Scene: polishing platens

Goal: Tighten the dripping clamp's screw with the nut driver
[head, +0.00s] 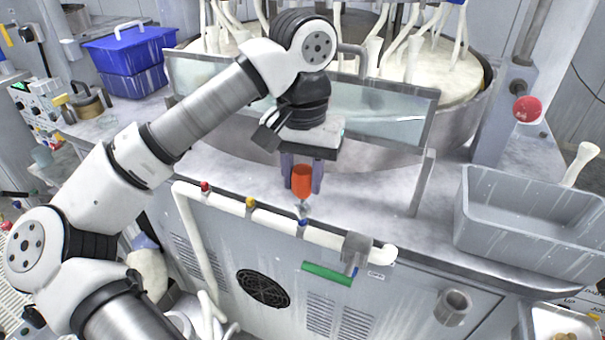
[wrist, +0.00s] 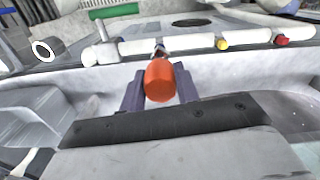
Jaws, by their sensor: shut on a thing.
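The nut driver (head: 302,178) has an orange handle and a short metal shaft pointing down. My gripper (head: 303,186) is shut on its handle, in front of the machine's bench edge. In the wrist view the orange handle of the nut driver (wrist: 159,82) sits between the two dark fingers of my gripper (wrist: 158,90). A blue-marked clamp (head: 303,222) is on the white pipe, just below the driver's tip; whether they touch cannot be told. A yellow clamp (head: 250,203) and a red clamp (head: 205,187) sit further left on that pipe. No drip can be made out.
The white pipe (head: 275,215) runs along the cabinet front to a grey fitting (head: 356,250). A green handle (head: 328,273) is below it. A grey bin (head: 530,245) stands at right on the bench. A clear splash panel (head: 380,112) stands behind my gripper.

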